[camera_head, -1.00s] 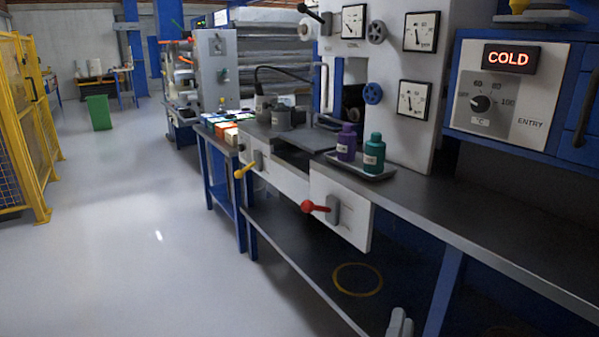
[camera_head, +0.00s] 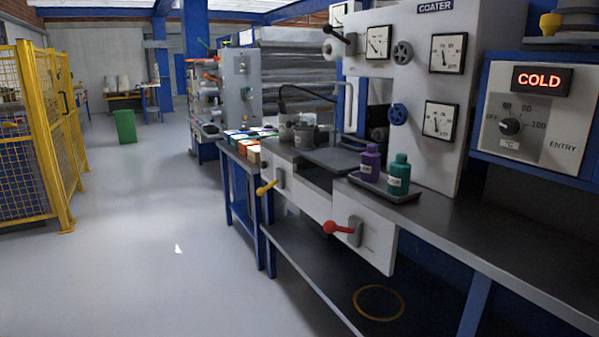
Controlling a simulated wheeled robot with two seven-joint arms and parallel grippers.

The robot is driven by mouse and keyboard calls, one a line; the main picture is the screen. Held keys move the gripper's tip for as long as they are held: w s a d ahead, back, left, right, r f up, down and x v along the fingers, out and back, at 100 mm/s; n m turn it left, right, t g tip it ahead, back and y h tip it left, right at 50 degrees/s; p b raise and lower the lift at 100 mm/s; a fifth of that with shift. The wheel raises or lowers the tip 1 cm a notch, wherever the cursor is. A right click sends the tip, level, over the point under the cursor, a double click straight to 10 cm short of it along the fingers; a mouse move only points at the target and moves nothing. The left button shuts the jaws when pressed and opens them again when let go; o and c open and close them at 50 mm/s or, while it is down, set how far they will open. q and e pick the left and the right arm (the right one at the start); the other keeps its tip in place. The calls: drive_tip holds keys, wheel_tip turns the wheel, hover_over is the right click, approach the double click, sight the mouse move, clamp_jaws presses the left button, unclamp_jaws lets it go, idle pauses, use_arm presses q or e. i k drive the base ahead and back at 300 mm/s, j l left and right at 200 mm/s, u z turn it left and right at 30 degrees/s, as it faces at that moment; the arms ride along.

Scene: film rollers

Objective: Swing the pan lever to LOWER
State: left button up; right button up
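A red-knobbed lever (camera_head: 337,227) sits on the white front panel of the bench, its knob pointing left from a grey block. A yellow-handled lever (camera_head: 266,187) sits further left on the same front, its handle pointing left and slightly down. A black-knobbed lever (camera_head: 335,33) sticks out high on the coater's left side. I cannot read any LOWER marking, so I cannot tell which one is the pan lever. Neither of my grippers is in view.
The coater bench (camera_head: 470,225) runs from front right to the middle. A tray (camera_head: 402,197) holds a purple bottle (camera_head: 370,160) and a teal bottle (camera_head: 399,172). A COLD display panel (camera_head: 541,80) is at right. A yellow cage (camera_head: 40,150) stands left; the floor between is clear.

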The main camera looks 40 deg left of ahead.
sight(328, 29)
drive_tip(key=u, duration=1.05)
